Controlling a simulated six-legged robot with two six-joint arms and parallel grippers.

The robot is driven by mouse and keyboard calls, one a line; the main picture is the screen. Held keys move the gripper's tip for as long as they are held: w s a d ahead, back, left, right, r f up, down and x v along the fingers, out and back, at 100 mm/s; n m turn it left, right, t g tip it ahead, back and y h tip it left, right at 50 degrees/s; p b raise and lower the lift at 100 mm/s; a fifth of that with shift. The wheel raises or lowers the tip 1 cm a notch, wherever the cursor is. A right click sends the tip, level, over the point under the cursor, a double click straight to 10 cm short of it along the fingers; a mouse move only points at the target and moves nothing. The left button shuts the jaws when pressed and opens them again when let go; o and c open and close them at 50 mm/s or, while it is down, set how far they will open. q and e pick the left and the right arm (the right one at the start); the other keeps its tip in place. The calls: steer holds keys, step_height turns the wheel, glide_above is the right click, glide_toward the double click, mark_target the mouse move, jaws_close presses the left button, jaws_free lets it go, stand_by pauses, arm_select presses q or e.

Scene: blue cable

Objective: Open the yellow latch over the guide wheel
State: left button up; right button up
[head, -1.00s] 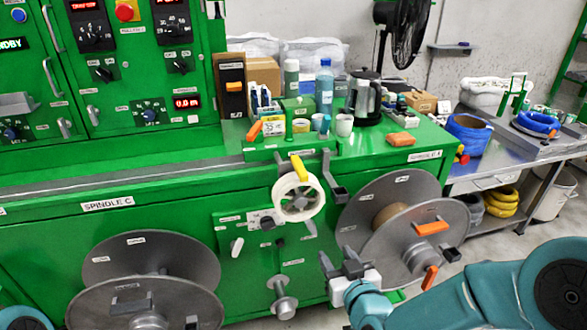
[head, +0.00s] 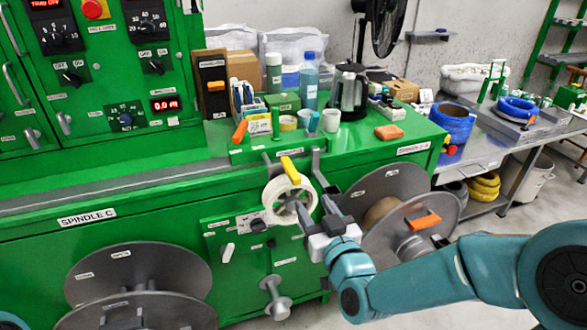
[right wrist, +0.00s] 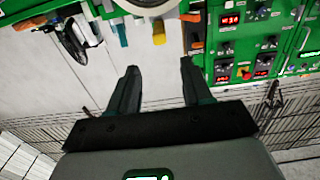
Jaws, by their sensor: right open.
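The yellow latch (head: 290,170) sits at the top of the white guide wheel (head: 269,200), on the front of the green machine. It is tilted and lies over the wheel's upper rim. In the right wrist view the latch (right wrist: 158,33) shows just beyond my fingertips, below the wheel's rim (right wrist: 150,6). My right gripper (head: 318,195) is open and empty, with its fingers just right of the wheel and a little below the latch. It also shows open in the right wrist view (right wrist: 159,66), apart from the latch. My left gripper is out of view.
A large grey reel (head: 383,185) with an orange handle (head: 423,220) is behind my right arm. Another reel (head: 140,270) is at lower left. Bottles, cups and a kettle (head: 350,92) stand on the green top.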

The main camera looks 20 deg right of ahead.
mark_target(297, 180)
steer(key=w+p, duration=0.1)
steer(key=w, duration=0.3)
steer(key=w+p, duration=0.1)
steer(key=w, duration=0.7)
steer(key=shift+w+a+p, duration=0.1)
steer(key=shift+a+p, duration=0.15)
steer(key=shift+p, duration=0.15)
jaws_close()
